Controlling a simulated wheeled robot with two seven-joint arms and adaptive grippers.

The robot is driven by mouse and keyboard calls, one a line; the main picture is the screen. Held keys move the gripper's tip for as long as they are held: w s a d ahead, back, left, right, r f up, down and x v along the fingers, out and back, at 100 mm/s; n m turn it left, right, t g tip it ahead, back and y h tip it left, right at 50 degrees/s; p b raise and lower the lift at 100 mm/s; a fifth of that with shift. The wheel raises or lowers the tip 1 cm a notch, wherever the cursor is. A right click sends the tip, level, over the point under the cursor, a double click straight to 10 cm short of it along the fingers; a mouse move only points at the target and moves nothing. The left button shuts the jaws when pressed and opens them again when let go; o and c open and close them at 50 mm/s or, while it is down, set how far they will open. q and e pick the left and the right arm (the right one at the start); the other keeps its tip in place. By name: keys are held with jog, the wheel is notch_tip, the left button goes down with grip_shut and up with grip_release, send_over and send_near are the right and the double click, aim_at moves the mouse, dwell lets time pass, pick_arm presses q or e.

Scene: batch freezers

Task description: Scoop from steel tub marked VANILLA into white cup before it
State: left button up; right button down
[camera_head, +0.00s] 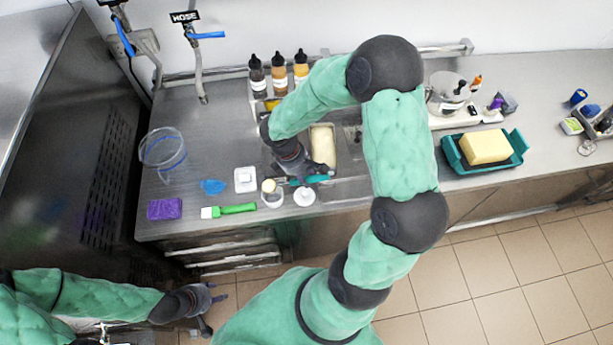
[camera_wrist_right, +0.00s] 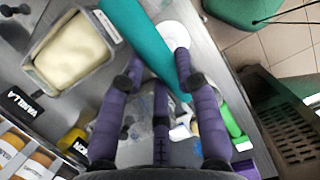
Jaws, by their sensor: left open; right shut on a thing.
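The steel tub (camera_head: 312,140) is filled with a pale yellow mass and sits in the counter, partly behind my right arm. It also shows in the right wrist view (camera_wrist_right: 102,20), beside a black VANILLA label (camera_wrist_right: 24,104). My right gripper (camera_wrist_right: 158,85) is shut on a long teal tool, seemingly the scoop (camera_wrist_right: 140,48), whose end is out of view. In the head view the teal tool (camera_head: 318,179) lies in front of the tub. A white round thing (camera_head: 304,197), possibly the cup, stands just before it. My left gripper (camera_head: 205,308) is open and empty, away from the counter.
A small jar (camera_head: 271,193), a green brush (camera_head: 235,209), a white square dish (camera_head: 245,179), a blue cloth (camera_head: 212,187) and a purple sponge (camera_head: 164,209) lie to the left. Several sauce bottles (camera_head: 279,76) stand behind. A teal tray (camera_head: 452,152) with a yellow block is at right.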

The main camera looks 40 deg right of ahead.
jog(key=r+g+h, duration=0.1)
jog(key=w+a+r+h+p, duration=0.1)
jog(key=shift+a+r+g, duration=0.1)
jog(key=shift+r+g, duration=0.2)
jog(key=shift+g, duration=0.1)
jog(key=w+a+r+g+h, duration=0.1)
jog(key=h, duration=0.1)
jog(key=w+a+r+g+h+p, duration=0.1)
jog(key=shift+a+r+g+h, duration=0.3)
jog(key=shift+r+h, duration=0.05)
jog(key=shift+h, duration=0.05)
jog(key=shift+w+a+r+g+h+b, duration=0.3)
jog(key=shift+w+a+r+g+h, duration=0.1)
jog(key=shift+w+a+g+h, duration=0.4)
jog(key=shift+w+a+r+g+h+b, duration=0.25)
jog(key=shift+w+a+r+g+h, duration=0.25)
jog(key=shift+a+h, duration=0.4)
jog(key=shift+d+f, duration=0.1)
jog(key=shift+f, duration=0.1)
